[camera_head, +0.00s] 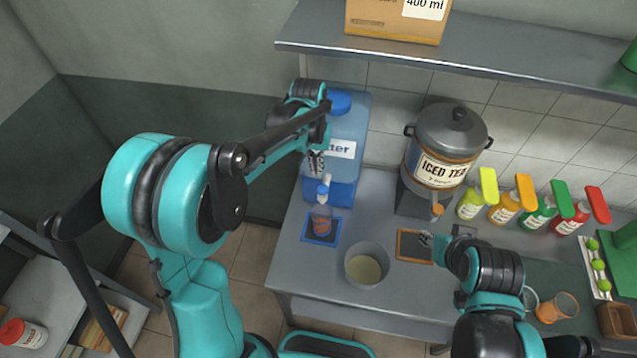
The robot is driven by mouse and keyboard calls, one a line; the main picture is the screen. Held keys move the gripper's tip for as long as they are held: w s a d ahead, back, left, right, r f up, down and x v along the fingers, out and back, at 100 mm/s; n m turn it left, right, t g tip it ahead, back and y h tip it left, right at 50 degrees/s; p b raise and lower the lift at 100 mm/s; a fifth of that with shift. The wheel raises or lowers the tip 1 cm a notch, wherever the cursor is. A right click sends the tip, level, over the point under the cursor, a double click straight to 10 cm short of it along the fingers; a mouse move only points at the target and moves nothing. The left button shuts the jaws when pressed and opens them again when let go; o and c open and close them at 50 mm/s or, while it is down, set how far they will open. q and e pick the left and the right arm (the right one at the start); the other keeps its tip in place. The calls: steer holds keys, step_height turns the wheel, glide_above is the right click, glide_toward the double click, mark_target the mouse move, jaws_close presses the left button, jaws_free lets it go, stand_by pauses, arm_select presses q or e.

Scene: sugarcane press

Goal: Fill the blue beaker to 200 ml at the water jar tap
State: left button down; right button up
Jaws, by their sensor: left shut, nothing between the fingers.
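The water jar (350,130) is a blue see-through tank with a white label, at the back left of the counter. Its tap (323,191) is on the front, low down. A small clear beaker (321,222) stands under the tap on a blue-edged dark mat (320,238); its water level and marks are too small to read. My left gripper (316,165) is shut and empty, just above the tap; whether it touches the tap I cannot tell. My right gripper (427,240) is over the orange-edged mat, too small to tell open or shut.
A grey pot (366,264) with pale liquid stands right of the beaker. The iced tea urn (446,150) is behind the orange-edged mat (414,254). Several coloured bottles (506,209) line the back right. An orange glass (556,308) stands at right. A shelf (480,59) overhangs the counter.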

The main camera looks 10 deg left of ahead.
mark_target(319, 190)
arm_select(q)
steer(key=f, duration=0.7)
steer(key=shift+w+d+f, duration=0.15)
steer(key=shift+d+f, duration=0.1)
steer(key=shift+f, duration=0.1)
step_height(319, 190, down, 2)
steer(key=b, duration=0.2)
steer(key=shift+f+b, duration=0.15)
steer(key=shift+b, duration=0.2)
steer(key=shift+s, duration=0.35)
steer(key=shift+w, duration=0.2)
steer(key=shift+s, duration=0.1)
stand_by(3.8)
